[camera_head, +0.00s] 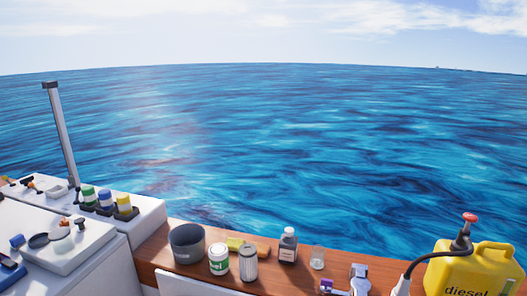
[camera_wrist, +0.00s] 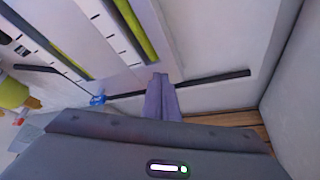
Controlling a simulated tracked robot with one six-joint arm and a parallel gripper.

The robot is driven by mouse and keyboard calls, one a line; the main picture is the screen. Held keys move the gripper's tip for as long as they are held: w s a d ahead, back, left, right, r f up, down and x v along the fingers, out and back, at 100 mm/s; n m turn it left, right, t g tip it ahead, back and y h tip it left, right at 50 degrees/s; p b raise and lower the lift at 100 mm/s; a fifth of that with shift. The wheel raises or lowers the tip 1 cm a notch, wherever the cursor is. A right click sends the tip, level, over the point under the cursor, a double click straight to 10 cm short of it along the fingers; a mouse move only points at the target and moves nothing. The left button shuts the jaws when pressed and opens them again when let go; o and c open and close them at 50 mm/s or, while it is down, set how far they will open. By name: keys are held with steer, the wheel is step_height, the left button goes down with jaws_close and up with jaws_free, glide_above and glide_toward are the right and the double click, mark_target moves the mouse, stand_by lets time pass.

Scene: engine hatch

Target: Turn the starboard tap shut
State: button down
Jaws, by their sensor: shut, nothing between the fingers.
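My gripper (camera_wrist: 160,77) is shut and empty in the wrist view, its two purple-grey fingers together. Behind or beside the fingertips runs a long thin dark bar (camera_wrist: 215,79) along a pale panel; I cannot tell whether the fingers touch it. A small blue piece (camera_wrist: 97,100) shows at the bar's left end. I cannot tell for sure which part is the starboard tap. In the head view no tap can be made out with certainty, and the gripper cannot be clearly identified.
Pale walls with yellow-green strips (camera_wrist: 133,30) stand close around the gripper. In the head view a wooden ledge (camera_head: 200,277) holds a grey pot (camera_head: 187,243), cans (camera_head: 248,263), a bottle (camera_head: 288,245) and a yellow diesel canister (camera_head: 470,270). A white box (camera_head: 145,212) stands left; open sea lies beyond.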

steer(key=shift+s+d+f, duration=0.2)
steer(key=shift+d+f, duration=0.4)
steer(key=shift+d, duration=0.05)
stand_by(0.7)
steer(key=shift+d, duration=0.1)
steer(key=shift+s+d+r, duration=0.1)
steer(key=shift+d+r, duration=0.15)
steer(key=shift+r, duration=0.05)
steer(key=shift+s, duration=0.1)
steer(key=s, duration=0.1)
steer(key=s+a, duration=0.1)
steer(key=s, duration=0.3)
steer(key=shift+s+a, duration=0.25)
steer(key=shift+a, duration=0.1)
stand_by(0.5)
